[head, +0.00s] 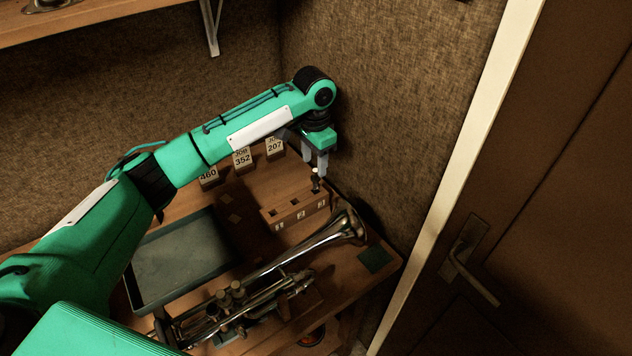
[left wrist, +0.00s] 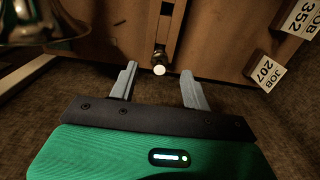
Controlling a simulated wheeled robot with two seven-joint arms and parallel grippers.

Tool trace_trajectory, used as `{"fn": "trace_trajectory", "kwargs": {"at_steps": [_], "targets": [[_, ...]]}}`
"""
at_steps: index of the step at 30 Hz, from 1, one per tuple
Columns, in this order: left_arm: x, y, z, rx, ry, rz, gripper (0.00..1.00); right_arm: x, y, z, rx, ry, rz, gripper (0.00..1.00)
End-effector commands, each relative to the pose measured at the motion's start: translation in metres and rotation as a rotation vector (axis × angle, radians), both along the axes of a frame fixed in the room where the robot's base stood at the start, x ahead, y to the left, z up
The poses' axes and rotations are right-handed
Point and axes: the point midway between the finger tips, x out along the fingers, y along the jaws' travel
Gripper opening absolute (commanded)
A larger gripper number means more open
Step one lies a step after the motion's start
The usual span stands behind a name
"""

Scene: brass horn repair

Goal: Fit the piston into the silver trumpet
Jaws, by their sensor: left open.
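The silver trumpet (head: 330,236) lies across the bench in the head view, its bell to the upper right. Part of its bell shows at the top left of the left wrist view (left wrist: 45,22). A small piston (head: 315,184) stands upright at the right end of a wooden block (head: 294,213). In the left wrist view the piston (left wrist: 160,56) shows end-on with a pale, round top. My left gripper (head: 317,167) is open over it, pointing down. In the wrist view the piston top lies between the two grey fingers, with gaps on both sides. My right gripper is out of view.
Job tags 460 (head: 208,175), 352 (head: 242,159) and 207 (head: 274,147) stand along the back of the bench. A grey-green tray (head: 150,296) lies left of the trumpet. A dark green patch (head: 376,259) lies near the right corner. Felt walls and a door (head: 560,190) bound the bench.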

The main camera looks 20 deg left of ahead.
Motion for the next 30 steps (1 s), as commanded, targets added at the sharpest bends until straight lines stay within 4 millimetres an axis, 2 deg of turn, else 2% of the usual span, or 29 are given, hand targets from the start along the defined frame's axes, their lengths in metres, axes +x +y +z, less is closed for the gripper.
{"fn": "trace_trajectory", "kwargs": {"at_steps": [9, 13, 18, 26, 30], "targets": [[0.001, -0.001, -0.025, 0.000, 0.001, -0.001, 0.49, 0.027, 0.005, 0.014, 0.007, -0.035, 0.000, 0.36], [0.003, -0.002, -0.045, 0.001, 0.002, 0.000, 0.49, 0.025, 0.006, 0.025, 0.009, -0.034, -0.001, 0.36], [0.003, -0.002, -0.065, 0.000, 0.000, 0.000, 0.49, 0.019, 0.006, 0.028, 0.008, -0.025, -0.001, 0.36], [0.003, -0.002, -0.069, 0.000, -0.002, -0.001, 0.49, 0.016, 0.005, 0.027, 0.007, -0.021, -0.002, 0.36], [0.003, -0.002, -0.068, 0.000, -0.002, -0.001, 0.21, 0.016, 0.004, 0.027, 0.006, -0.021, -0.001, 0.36]]}}
